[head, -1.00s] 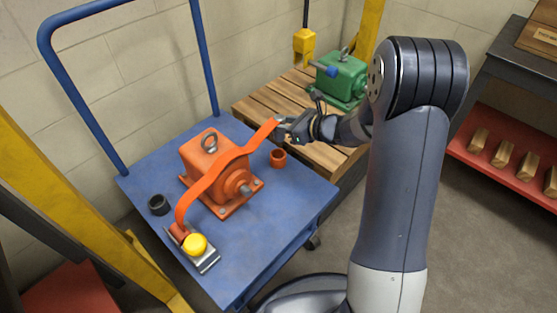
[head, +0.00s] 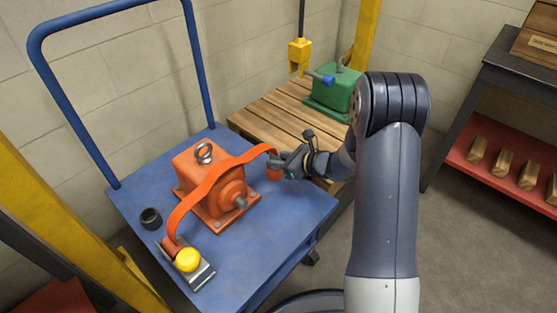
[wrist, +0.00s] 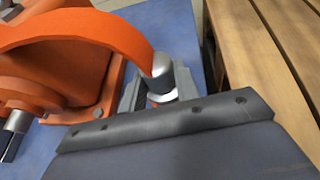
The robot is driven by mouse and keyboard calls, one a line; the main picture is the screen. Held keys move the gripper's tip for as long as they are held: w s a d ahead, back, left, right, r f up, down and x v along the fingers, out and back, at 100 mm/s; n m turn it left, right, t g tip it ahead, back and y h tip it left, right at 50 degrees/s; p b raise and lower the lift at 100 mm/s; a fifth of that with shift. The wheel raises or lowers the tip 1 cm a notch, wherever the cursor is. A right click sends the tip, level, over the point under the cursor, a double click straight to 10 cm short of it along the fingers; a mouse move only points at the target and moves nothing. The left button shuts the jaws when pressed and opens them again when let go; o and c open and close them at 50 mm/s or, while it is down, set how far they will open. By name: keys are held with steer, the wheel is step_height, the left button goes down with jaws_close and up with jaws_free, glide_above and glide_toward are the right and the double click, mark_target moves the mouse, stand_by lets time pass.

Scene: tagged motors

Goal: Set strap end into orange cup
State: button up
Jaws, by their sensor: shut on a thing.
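The orange strap (head: 215,173) arches over the orange motor (head: 233,190) on the blue cart (head: 265,245). Its near end sits at the ratchet with a yellow knob (head: 187,260). My gripper (head: 277,160) is shut on the strap's other end, a grey metal tip that shows in the wrist view (wrist: 160,72). The orange cup (head: 273,175) stands on the cart right below my gripper and is partly covered by it. In the head view the tip is over or at the cup's mouth; I cannot tell whether it is inside.
A black ring-like cup (head: 151,218) stands on the cart's left side. A wooden pallet (head: 275,118) with a green motor (head: 335,95) lies behind. A yellow hook block (head: 300,55) hangs above it. The cart's front right surface is clear.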

steer(key=shift+f+b, duration=0.3)
steer(key=shift+b, duration=0.3)
steer(key=o, duration=1.1)
steer(key=shift+r+p, duration=0.4)
steer(key=shift+p, duration=0.25)
steer(key=p+v, duration=0.3)
steer(key=v, duration=0.9)
